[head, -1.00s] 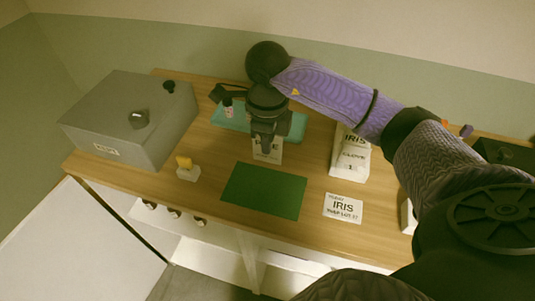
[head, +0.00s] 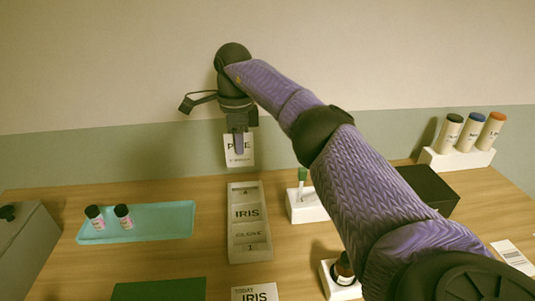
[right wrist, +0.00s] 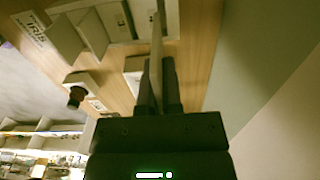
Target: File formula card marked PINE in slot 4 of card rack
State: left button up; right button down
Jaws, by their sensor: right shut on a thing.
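My right gripper (head: 239,138) is shut on a white card (head: 233,158), which hangs upright below the fingers. Its lettering reads like PINE, with a finger covering the middle. In the right wrist view the card (right wrist: 157,45) shows edge-on between the fingers (right wrist: 158,88). The white card rack (head: 234,257) stands on the table below the held card in the head view. IRIS (head: 246,213) and CLOVE (head: 249,234) lettering shows in it, with a 1 at its near end. The far end shows a small mark, hard to read. My left gripper is not in view.
A teal tray (head: 165,222) with two small bottles lies left of the rack. A white holder (head: 305,207) with a green-topped item stands right of it. A green mat (head: 160,290) and an IRIS label (head: 255,293) lie in front. A dark box (head: 425,190) stands further right.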

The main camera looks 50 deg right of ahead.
jog(key=f, duration=0.3)
jog(key=f+b, duration=0.1)
jog(key=f, duration=0.2)
jog(key=f+b, duration=0.1)
jog(key=f, duration=0.3)
jog(key=shift+s+d, duration=0.1)
jog(key=shift+d, duration=0.25)
jog(key=shift+r, duration=0.1)
jog(key=c, duration=0.8)
grip_release()
notch_tip(320, 180, up, 12)
jog(key=p, duration=0.2)
jog(key=shift+p, duration=0.35)
